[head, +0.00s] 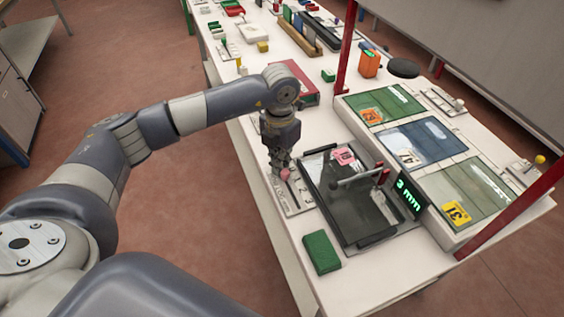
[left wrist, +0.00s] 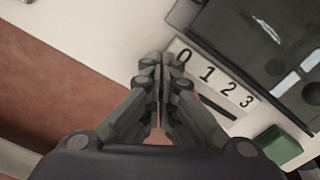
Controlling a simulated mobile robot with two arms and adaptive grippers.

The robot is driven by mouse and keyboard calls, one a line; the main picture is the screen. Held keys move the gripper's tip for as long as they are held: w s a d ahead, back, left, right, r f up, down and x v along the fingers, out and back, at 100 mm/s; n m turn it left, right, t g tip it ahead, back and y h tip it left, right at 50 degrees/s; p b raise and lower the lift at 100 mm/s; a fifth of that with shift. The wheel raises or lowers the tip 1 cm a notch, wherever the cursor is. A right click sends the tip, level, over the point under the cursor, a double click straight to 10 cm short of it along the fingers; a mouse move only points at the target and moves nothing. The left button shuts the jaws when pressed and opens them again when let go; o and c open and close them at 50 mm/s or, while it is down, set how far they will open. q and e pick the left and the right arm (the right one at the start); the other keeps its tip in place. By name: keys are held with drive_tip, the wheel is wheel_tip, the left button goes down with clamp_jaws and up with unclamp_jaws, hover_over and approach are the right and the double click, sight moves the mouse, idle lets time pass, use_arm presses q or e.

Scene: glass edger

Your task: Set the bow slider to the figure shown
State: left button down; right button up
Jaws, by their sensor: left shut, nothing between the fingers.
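The bow slider is a pale plate (head: 293,198) on the bench, left of the dark glass tray. Its pink knob (head: 285,174) shows at the tips of my left gripper (head: 281,164). In the left wrist view the slider's scale (left wrist: 212,77) reads 0, 1, 2, 3, with a dark slot below it. My left gripper (left wrist: 159,62) is shut and empty, its tips beside the 0 end. The fingers hide the knob there, so I cannot tell whether they touch it. The display (head: 408,195) shows 3 mm in green. My right gripper is not in view.
A dark glass tray (head: 335,215) with a handled bar lies right of the slider. A green block (head: 321,253) sits near the front edge, beyond the slider's near end. Red posts (head: 346,50) stand on the bench. Green, blue and pale panels lie to the right.

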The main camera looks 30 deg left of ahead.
use_arm(q)
drive_tip(key=shift+s+d, duration=0.45)
drive_tip(key=shift+d, duration=0.05)
